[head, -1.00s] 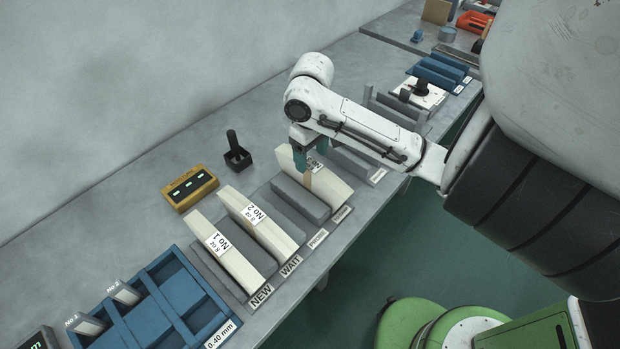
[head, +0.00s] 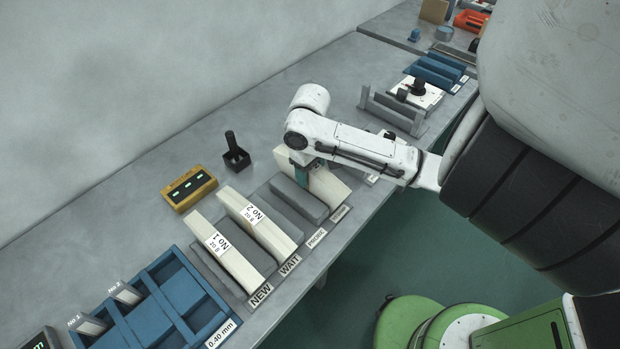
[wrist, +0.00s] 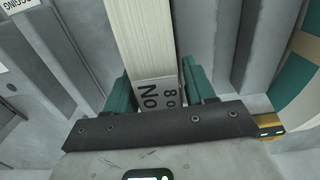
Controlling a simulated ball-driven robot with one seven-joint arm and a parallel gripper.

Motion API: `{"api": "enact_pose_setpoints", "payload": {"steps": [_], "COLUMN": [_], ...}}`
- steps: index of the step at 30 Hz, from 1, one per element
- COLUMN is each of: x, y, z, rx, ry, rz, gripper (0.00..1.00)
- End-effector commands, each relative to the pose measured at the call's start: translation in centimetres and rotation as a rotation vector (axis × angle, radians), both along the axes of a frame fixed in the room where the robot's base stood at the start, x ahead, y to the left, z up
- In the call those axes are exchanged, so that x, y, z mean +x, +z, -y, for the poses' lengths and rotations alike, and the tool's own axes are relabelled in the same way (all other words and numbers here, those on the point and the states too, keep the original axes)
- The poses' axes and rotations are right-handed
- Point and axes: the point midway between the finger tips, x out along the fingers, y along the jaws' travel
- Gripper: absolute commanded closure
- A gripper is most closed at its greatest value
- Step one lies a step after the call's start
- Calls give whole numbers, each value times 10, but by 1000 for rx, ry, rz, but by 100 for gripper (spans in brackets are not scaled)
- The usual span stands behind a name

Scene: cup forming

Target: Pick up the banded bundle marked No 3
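A cream bundle (head: 330,190) stands on edge in the rack, right of an empty slot. In the wrist view it runs up the picture, and its white label (wrist: 158,93) shows "No" and part of "8 o"; the number is hidden. My gripper (head: 303,172) is down over the bundle. The bundle marked No 1 (head: 230,263) and the bundle marked No 2 (head: 262,226) stand in slots to the left.
Grey dividers (head: 300,198) separate the slots. A yellow box with green lights (head: 188,188) and a black holder (head: 236,157) stand behind. A blue compartment tray (head: 160,300) is at the lower left. A grey fixture (head: 395,112) stands to the right. The bench behind is mostly bare.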

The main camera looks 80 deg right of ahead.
Motion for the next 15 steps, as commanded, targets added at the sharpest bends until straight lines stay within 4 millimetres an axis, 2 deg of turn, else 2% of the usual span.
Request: {"api": "enact_pose_setpoints", "payload": {"steps": [2, 15], "x": [0, 0], "y": [0, 0], "z": [0, 0], "rx": [0, 0], "ry": [0, 0], "rz": [0, 0], "gripper": [54, 96]}}
